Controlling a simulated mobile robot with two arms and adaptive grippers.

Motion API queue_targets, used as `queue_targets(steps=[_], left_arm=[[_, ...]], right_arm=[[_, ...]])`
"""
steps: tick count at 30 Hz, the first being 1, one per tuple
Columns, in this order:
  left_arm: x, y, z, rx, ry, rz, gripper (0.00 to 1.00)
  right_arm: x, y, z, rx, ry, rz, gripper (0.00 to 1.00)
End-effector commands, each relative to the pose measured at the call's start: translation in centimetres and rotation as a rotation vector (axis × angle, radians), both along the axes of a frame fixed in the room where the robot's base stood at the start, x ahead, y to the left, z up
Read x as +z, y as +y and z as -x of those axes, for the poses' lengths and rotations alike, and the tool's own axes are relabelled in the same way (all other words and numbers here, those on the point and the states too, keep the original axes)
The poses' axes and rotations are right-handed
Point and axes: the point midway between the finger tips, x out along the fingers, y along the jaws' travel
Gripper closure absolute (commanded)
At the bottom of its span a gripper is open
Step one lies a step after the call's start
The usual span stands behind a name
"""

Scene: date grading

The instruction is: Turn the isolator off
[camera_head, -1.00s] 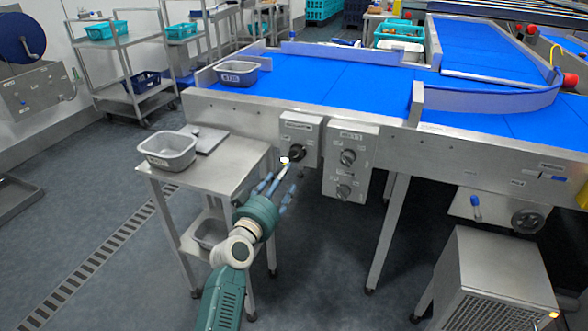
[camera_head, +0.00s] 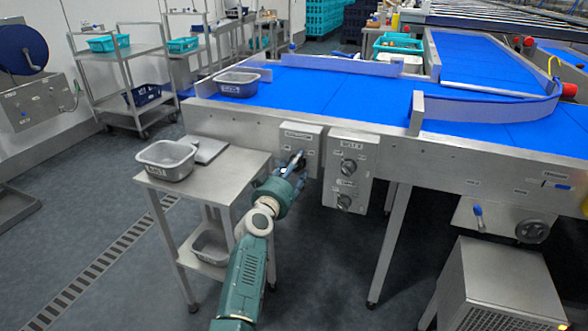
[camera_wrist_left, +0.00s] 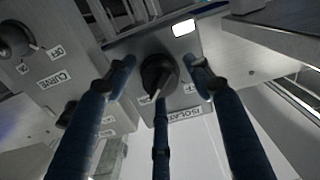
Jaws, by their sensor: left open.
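The isolator is a grey box (camera_head: 312,137) with a dark rotary knob, on the front of the conveyor frame. My left gripper (camera_head: 293,163) is at this knob and hides most of it in the head view. In the left wrist view the black knob (camera_wrist_left: 158,76) sits between the spread blue fingers of my left gripper (camera_wrist_left: 161,70), one on each side and one below. The fingers are open; I cannot tell whether any touches the knob. Its pale pointer mark points down in that view. My right gripper is not in view.
A second control box (camera_head: 348,188) with two knobs hangs close to the right of the isolator. A steel side table (camera_head: 222,178) with a grey tub (camera_head: 167,147) stands to the left. The blue conveyor (camera_head: 310,90) lies above and behind. A steel cabinet (camera_head: 490,285) stands lower right.

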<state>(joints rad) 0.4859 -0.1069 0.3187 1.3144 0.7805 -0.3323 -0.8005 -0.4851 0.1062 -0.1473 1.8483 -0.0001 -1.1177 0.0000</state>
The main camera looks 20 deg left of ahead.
Motion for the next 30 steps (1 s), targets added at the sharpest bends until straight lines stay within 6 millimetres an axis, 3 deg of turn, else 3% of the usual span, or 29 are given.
queue_targets(steps=[3,9,10,20,30], left_arm=[[0.0,0.0,0.0,0.000,0.000,0.000,0.49],[0.0,0.0,0.0,0.000,0.001,0.000,0.89],[0.0,0.0,0.0,0.000,0.001,0.000,0.92],[-0.1,0.0,0.1,0.000,0.002,0.038,0.93],[-0.1,0.0,0.1,-0.001,0.003,0.261,0.93]], right_arm=[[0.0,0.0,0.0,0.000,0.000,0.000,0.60],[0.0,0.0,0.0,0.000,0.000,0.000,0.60],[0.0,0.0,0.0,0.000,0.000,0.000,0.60],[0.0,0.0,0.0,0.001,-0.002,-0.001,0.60],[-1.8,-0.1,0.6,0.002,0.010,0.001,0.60]])
